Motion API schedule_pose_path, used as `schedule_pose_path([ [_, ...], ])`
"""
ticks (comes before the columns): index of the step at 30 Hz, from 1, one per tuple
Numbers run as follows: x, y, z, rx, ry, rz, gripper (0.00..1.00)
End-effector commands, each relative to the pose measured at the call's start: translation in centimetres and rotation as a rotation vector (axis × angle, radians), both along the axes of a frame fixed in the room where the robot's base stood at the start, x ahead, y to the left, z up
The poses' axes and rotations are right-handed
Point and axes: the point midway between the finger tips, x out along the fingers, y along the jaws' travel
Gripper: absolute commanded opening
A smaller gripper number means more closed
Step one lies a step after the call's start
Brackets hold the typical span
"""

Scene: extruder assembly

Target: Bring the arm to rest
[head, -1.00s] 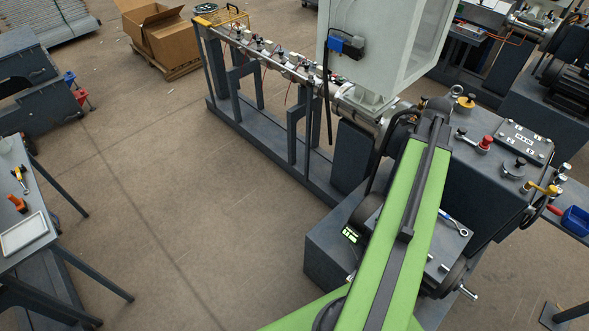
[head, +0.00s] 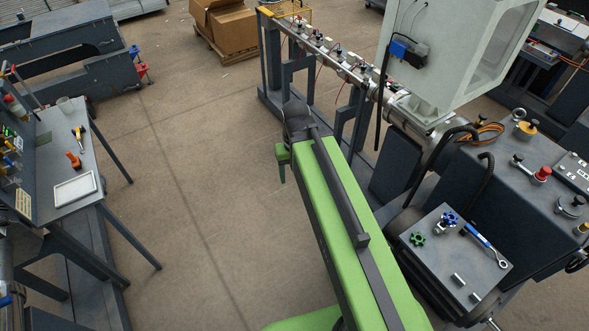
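My green arm reaches up from the bottom of the head view, its dark far joint over open floor just left of the extruder. A short green part hangs down beside that joint. My gripper cannot be made out; the arm seems to hide it. The extruder's barrel (head: 405,103) runs back from under the pale hopper (head: 452,42). The arm overlaps part of the machine's frame in the picture; whether they touch cannot be told.
A dark machine top (head: 440,262) at right holds a green knob (head: 417,239), a blue knob (head: 450,219), a blue-handled wrench (head: 485,245) and two pins. A workbench (head: 50,150) with a white tray (head: 75,190) stands left. Floor between is clear.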

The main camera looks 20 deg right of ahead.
Motion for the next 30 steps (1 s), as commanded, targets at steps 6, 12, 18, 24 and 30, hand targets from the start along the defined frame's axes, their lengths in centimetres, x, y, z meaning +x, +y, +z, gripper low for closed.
schedule_pose_path([
  [6,0.0,-0.1,-4.8,0.0,0.0,-0.003,0.63],
  [12,0.0,-0.1,-7.9,0.0,0.0,-0.004,0.63],
  [18,0.0,-0.1,-7.3,0.0,0.0,-0.004,0.63],
  [24,0.0,-0.1,-7.3,0.0,0.0,-0.004,0.63],
  [30,0.0,-0.1,-7.3,0.0,0.0,-0.004,0.63],
])
